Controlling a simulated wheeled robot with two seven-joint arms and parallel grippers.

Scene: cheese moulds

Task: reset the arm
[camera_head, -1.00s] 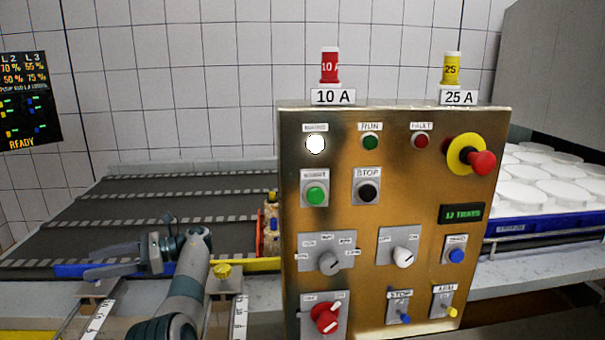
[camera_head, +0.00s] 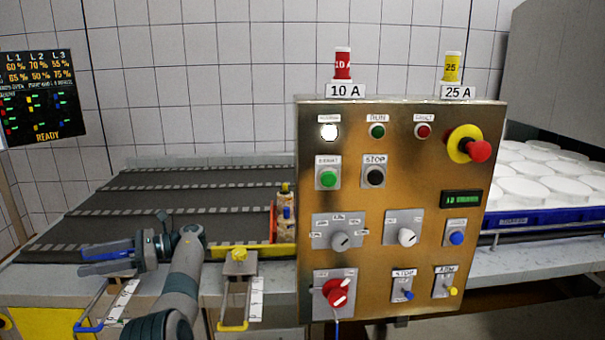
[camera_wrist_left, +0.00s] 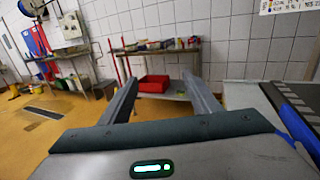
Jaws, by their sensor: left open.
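My left arm (camera_head: 182,278) comes up from the bottom left in the head view, in front of the conveyor. Its gripper (camera_head: 84,257) points left, open and empty, near the conveyor's front edge. In the left wrist view, the two fingers of the open gripper (camera_wrist_left: 162,85) stand wide apart with nothing between them. Past them is open floor and a distant bench. My right gripper is not in view.
A brass control panel (camera_head: 385,275) with knobs and buttons stands right of my arm. The dark conveyor (camera_head: 150,200) lies behind the arm. A tray of white moulds (camera_head: 545,215) is at the right. A red bin (camera_wrist_left: 152,84) sits on the far bench.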

